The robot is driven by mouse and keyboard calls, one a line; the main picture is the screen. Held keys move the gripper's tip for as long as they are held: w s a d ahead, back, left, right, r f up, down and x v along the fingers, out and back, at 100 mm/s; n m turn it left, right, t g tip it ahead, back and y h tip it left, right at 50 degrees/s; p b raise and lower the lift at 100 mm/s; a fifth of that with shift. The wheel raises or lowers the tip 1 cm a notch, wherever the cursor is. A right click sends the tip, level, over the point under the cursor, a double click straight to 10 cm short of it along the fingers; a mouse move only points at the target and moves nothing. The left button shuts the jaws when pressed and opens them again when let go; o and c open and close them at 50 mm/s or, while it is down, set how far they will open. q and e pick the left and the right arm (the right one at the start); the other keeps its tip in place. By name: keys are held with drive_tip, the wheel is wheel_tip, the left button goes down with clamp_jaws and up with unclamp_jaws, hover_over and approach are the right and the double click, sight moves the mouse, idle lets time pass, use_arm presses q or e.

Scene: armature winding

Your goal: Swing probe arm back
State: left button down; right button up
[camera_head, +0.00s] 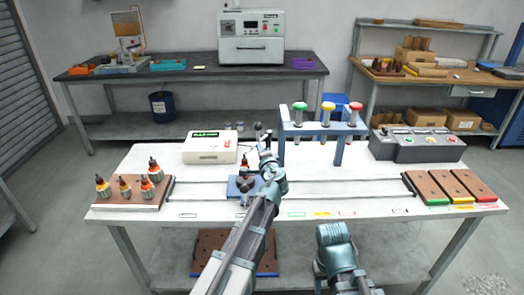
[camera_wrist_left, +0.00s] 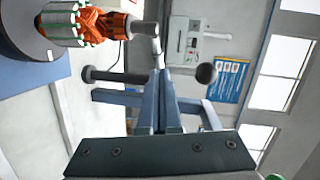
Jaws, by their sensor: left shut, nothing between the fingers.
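My left gripper (camera_head: 262,150) reaches over the middle of the white workbench, next to a blue fixture (camera_head: 235,191). In the left wrist view its two fingers (camera_wrist_left: 160,100) are shut together with nothing between them. A copper-wound armature (camera_wrist_left: 95,22) shows at the upper left of that view, beside the fingers. A dark ball knob (camera_wrist_left: 206,73) is right of the fingers; whether the fingers touch the bar, I cannot tell. The right arm shows low in the head view, its fingers unseen.
A white tester (camera_head: 210,147) stands behind the fixture. A blue frame with coloured-top posts (camera_head: 323,128) and a grey control box (camera_head: 417,145) stand to the right. Armatures on a brown board (camera_head: 132,195) are left; three coloured-edge trays (camera_head: 450,188) are right.

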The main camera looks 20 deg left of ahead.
use_arm(q)
drive_tip(key=shift+a, duration=0.1)
drive_tip(key=a, duration=0.2)
drive_tip(key=w+a, duration=0.1)
drive_tip(key=a, duration=0.1)
drive_tip(key=shift+a, duration=0.25)
drive_tip(key=shift+s, duration=0.1)
